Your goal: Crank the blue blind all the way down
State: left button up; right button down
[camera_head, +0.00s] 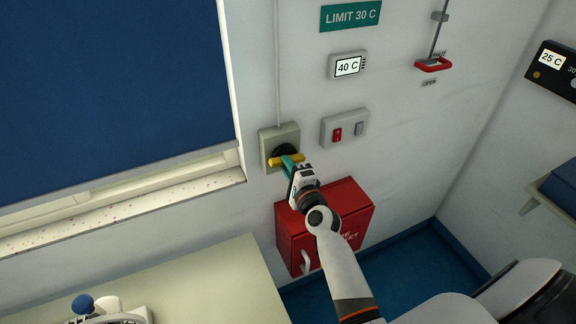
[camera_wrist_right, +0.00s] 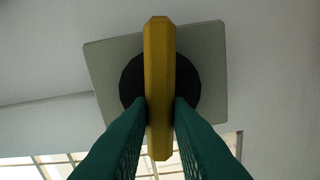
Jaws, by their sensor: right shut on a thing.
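The blue blind (camera_head: 95,90) hangs over the window at the left and covers most of it. A narrow strip of window frame (camera_head: 120,188) shows below its bottom edge. The crank is a yellow bar handle (camera_head: 297,159) on a black hub, on a beige wall box (camera_head: 270,143). My right gripper (camera_head: 291,162) is shut on the yellow handle. In the right wrist view the handle (camera_wrist_right: 159,60) stands upright between the two green fingers, in front of the black hub (camera_wrist_right: 187,88). My left gripper is not in view.
A red cabinet (camera_head: 340,222) is on the wall below the crank. A switch box (camera_head: 345,128), a 40 C display (camera_head: 347,65) and a red pull handle (camera_head: 433,65) are on the wall to the right. A beige tabletop (camera_head: 215,285) fills the lower left.

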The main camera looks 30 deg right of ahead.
jog(key=shift+m+p, duration=0.3)
jog(key=shift+m, duration=1.4)
jog(key=c, duration=1.3)
grip_release()
jog(key=shift+r, duration=0.1)
jog(key=s, duration=1.2)
jog(key=shift+a, duration=0.3)
